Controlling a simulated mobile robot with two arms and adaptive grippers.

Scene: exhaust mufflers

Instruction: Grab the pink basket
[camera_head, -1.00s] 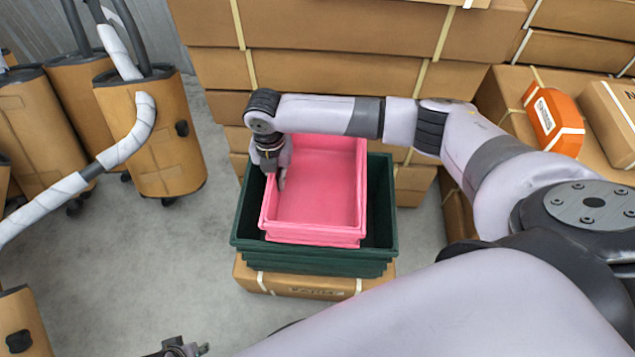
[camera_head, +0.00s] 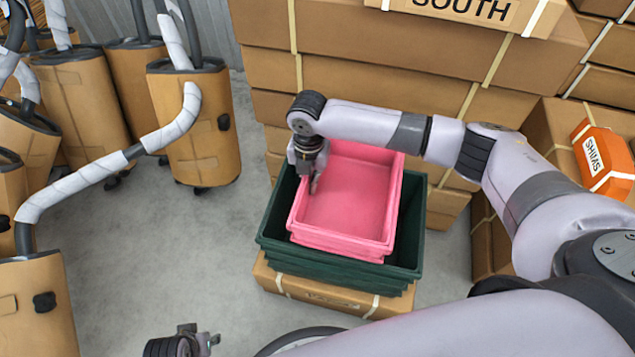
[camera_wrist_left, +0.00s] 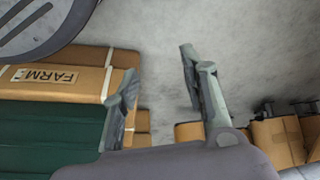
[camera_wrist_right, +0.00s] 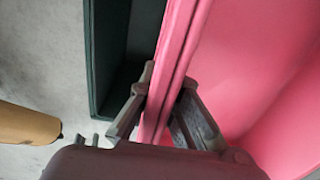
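The pink basket (camera_head: 350,205) sits inside a larger dark green crate (camera_head: 330,267) in the head view, seen from above and empty. My right gripper (camera_head: 315,180) reaches down at the basket's left wall. In the right wrist view its fingers (camera_wrist_right: 166,92) straddle the pink wall (camera_wrist_right: 178,55), one on each side, and look closed against it. The green crate's wall (camera_wrist_right: 97,60) stands beside. My left gripper (camera_head: 195,342) is low at the bottom edge of the head view. In the left wrist view its fingers (camera_wrist_left: 160,85) are wide apart and empty.
The crate stands on a cardboard box (camera_head: 320,295). Stacked boxes (camera_head: 390,85) rise close behind. Orange muffler-like cylinders (camera_head: 195,125) with hoses stand at the left. An orange box (camera_head: 603,158) lies on cartons at the right. Grey floor (camera_head: 190,250) is free left of the crate.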

